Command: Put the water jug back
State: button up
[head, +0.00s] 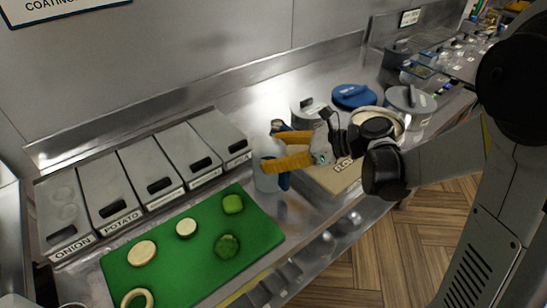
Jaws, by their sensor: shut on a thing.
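The water jug (266,178) is a pale, translucent vessel with a dark blue handle. It stands upright just past the right end of the green board, and I cannot tell whether its base touches the counter. My gripper (280,150) has yellow fingers, comes in from the right and is shut on the jug near its top and handle side. The fingers hide part of the jug's upper body and handle.
A green board (200,262) with vegetable pieces lies in front. Lidded bins (124,180) labelled onion and potato line the left.

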jog(key=shift+f, duration=0.1)
jog(key=shift+f, duration=0.1)
jog(key=o, duration=1.4)
jog(key=shift+o, duration=0.2)
